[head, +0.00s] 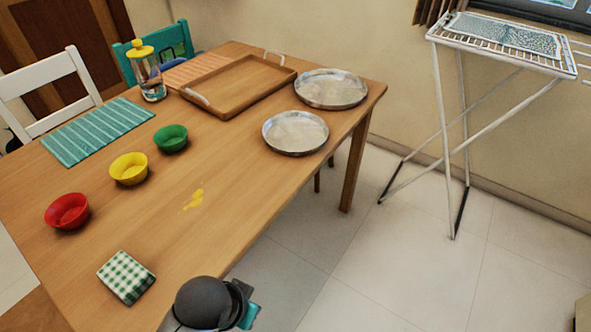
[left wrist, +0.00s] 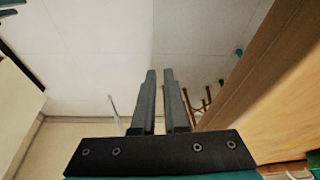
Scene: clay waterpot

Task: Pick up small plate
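Two round metal plates lie on the right part of the wooden table in the head view. The smaller-looking plate (head: 296,132) is nearer, close to the table's right edge. The larger-looking plate (head: 331,88) lies behind it at the far right corner. Both look empty. My left gripper (left wrist: 160,72) shows in the left wrist view with a narrow gap between its fingers and nothing in it. It is beside the table, over the floor, away from the plates. My right gripper is not in view.
On the table (head: 235,190) are a wooden tray (head: 232,82), red (head: 67,211), yellow (head: 129,168) and green (head: 171,138) bowls, a bottle (head: 149,80) and a checked cloth (head: 127,276). A drying rack (head: 460,110) stands right. Floor between is clear.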

